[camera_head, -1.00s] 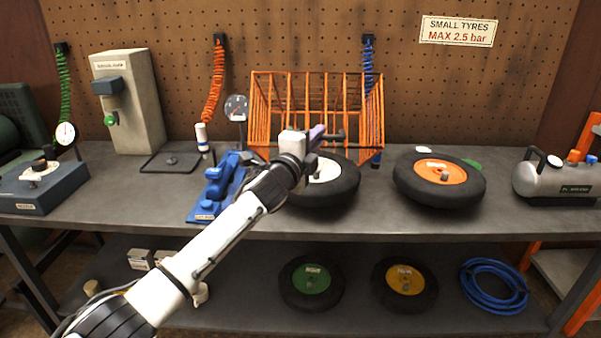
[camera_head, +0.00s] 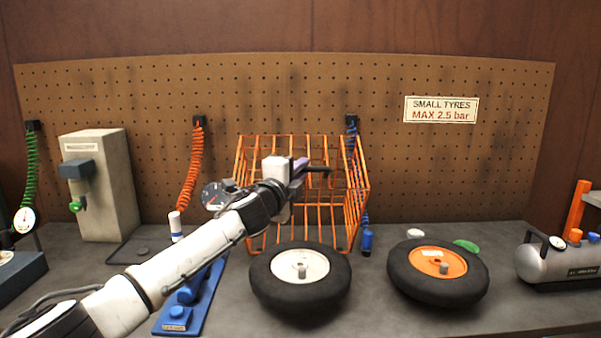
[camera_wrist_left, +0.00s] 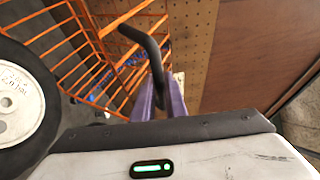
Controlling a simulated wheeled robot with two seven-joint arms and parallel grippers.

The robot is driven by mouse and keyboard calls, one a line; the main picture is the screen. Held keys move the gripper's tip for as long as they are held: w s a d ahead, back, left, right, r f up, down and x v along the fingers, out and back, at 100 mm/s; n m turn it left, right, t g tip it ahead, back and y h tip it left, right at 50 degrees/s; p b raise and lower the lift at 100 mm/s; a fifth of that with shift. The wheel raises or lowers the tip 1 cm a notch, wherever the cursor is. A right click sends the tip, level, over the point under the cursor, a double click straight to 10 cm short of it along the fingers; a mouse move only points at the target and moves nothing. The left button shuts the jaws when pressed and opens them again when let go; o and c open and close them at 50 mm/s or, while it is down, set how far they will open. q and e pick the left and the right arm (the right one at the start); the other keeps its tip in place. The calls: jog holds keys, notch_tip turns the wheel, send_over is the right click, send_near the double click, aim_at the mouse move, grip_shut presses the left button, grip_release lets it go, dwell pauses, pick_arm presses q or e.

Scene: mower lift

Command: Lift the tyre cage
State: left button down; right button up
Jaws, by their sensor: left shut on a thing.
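The orange wire tyre cage (camera_head: 355,200) stands at the back of the bench against the pegboard, behind the white-hubbed tyre (camera_head: 300,275). My left gripper (camera_head: 298,170) is in front of the cage, above that tyre. It is shut on the cage's black bar handle (camera_head: 318,170). In the left wrist view the purple fingers (camera_wrist_left: 162,98) close on the black bar (camera_wrist_left: 150,42), with orange cage wires (camera_wrist_left: 105,50) to the left. The gripper and arm hide part of the cage. My right gripper is not in view.
An orange-hubbed tyre (camera_head: 437,270) lies on the bench to the right, and a silver air tank (camera_head: 548,262) stands beyond it. A blue tool (camera_head: 185,300) lies under my left arm. A grey machine (camera_head: 100,185) and a red coiled hose (camera_head: 195,155) are left of the cage.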

pick_arm(q)
jog(key=shift+f, duration=0.15)
jog(key=c, duration=1.8)
grip_release()
jog(key=shift+d, duration=0.1)
jog(key=shift+s, duration=0.1)
jog(key=v, duration=1)
jog(key=shift+b, duration=0.4)
jog(key=shift+s+f, duration=0.1)
